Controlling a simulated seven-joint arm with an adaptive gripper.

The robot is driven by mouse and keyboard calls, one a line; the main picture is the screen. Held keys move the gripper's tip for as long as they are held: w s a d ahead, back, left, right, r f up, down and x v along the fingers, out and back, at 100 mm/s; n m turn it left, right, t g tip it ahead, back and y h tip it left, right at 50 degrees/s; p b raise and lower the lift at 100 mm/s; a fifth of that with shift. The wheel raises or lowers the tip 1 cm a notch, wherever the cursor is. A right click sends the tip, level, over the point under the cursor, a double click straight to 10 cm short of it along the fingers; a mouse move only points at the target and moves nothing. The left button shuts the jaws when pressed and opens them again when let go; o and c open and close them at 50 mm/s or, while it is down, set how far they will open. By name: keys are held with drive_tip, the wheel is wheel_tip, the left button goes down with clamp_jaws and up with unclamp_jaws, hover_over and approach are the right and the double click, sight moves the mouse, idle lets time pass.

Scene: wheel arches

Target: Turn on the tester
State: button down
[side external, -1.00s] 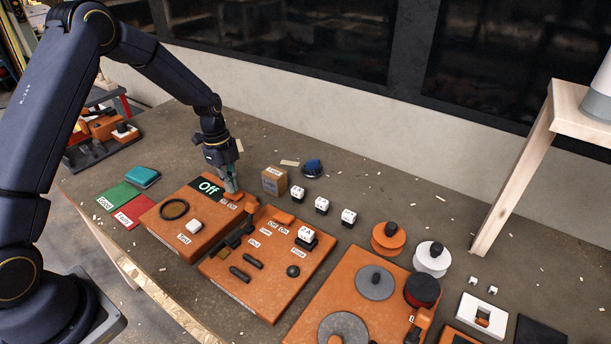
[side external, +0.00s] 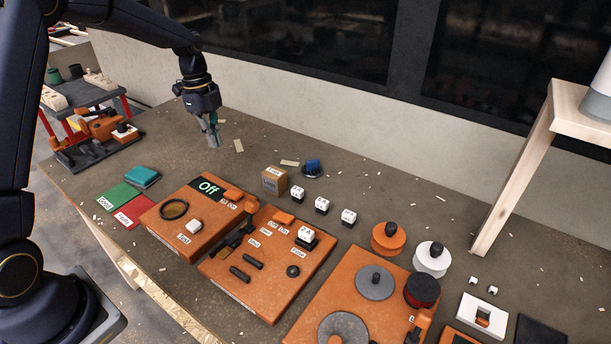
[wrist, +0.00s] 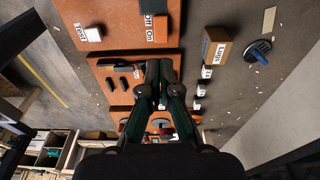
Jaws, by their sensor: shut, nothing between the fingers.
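My gripper (side external: 213,141) is shut and empty. It is above the table, behind the tester and clear of it; its fingers also show in the wrist view (wrist: 157,75).
A second orange panel (side external: 226,277) with black parts stands right of the tester. A cardboard box (side external: 274,180), a blue-and-black object (side external: 312,168) and several white cubes lie behind. Green (side external: 118,196) and red (side external: 133,212) cards lie left. The table behind the tester is mostly clear.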

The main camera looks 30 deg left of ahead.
sight(237, 195)
drive_tip(key=shift+d+r+h, duration=0.15)
drive_tip(key=shift+d+h, duration=0.35)
drive_tip(key=shift+d, duration=0.15)
drive_tip(key=x, duration=1.4)
